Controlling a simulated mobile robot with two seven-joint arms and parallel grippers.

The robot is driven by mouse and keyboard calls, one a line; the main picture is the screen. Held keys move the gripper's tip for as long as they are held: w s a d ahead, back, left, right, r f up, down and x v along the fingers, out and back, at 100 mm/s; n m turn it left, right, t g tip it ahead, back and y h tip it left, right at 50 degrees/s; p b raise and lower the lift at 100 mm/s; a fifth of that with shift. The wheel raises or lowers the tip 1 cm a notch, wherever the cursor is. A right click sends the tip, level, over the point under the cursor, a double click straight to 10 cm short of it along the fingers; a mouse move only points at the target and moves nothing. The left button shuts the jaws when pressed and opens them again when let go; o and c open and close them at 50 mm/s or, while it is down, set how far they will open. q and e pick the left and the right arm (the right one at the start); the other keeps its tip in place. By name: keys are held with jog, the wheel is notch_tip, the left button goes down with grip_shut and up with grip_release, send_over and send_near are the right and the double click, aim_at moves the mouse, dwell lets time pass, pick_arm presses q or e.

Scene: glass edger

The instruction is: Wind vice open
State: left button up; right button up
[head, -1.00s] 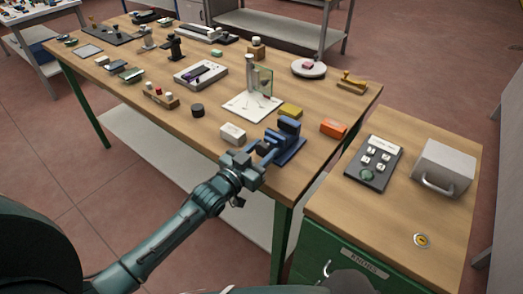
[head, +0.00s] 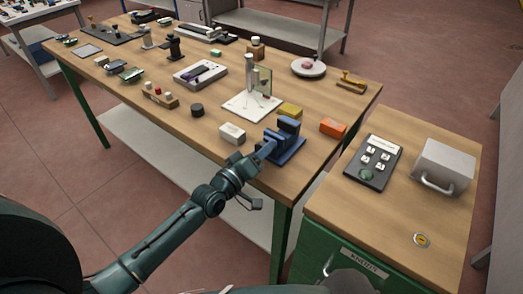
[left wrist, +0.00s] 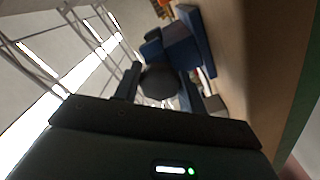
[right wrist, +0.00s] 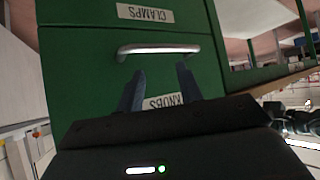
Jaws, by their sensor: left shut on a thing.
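The blue vice (head: 287,138) stands near the front edge of the workbench in the head view. My left gripper (head: 262,155) is at its near left end. In the left wrist view the gripper (left wrist: 160,88) is shut on a dark round knob (left wrist: 160,80), one finger on each side, with the blue vice body (left wrist: 183,45) just beyond. In the head view the knob is hidden by the gripper. My right gripper (right wrist: 160,88) is open and empty, in front of a green drawer cabinet (right wrist: 85,75) in the right wrist view.
A white box (head: 232,133) lies left of the vice, a yellow block (head: 290,110) behind it and an orange box (head: 333,127) to its right. A drawer handle (right wrist: 158,48) is close to my right fingers. The side cabinet top holds a button panel (head: 373,162).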

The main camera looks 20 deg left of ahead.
pick_arm(q)
jog(key=shift+n, duration=0.9)
jog(key=o, duration=1)
jog(key=shift+b+v, duration=0.75)
jog(key=shift+v, duration=5.85)
